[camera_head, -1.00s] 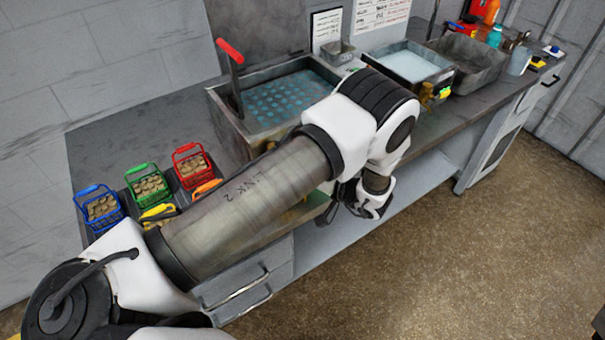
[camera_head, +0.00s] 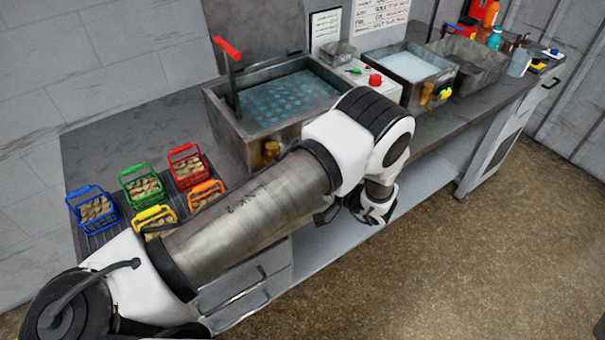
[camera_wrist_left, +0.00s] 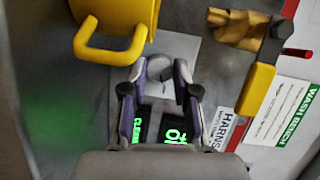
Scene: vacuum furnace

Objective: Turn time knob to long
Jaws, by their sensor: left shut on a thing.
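A round grey knob (camera_wrist_left: 159,69) sits on a pale panel (camera_wrist_left: 184,52) in the left wrist view. My left gripper (camera_wrist_left: 158,80) has one finger on each side of it and is shut on it. Two dark displays with green lettering (camera_wrist_left: 175,130) lie between the fingers, partly covered by them. No time scale or "long" mark can be read. In the head view my left arm hides the knob; only a little of the gripper (camera_head: 327,214) shows below the bench's front edge. My right gripper is in neither view.
A yellow handled cup (camera_wrist_left: 112,30), a brass tap (camera_wrist_left: 237,28) and a yellow lever (camera_wrist_left: 256,88) stand close around the gripper. On the bench are a perforated tank (camera_head: 285,100), a second tank (camera_head: 412,68) and several coloured baskets (camera_head: 97,208).

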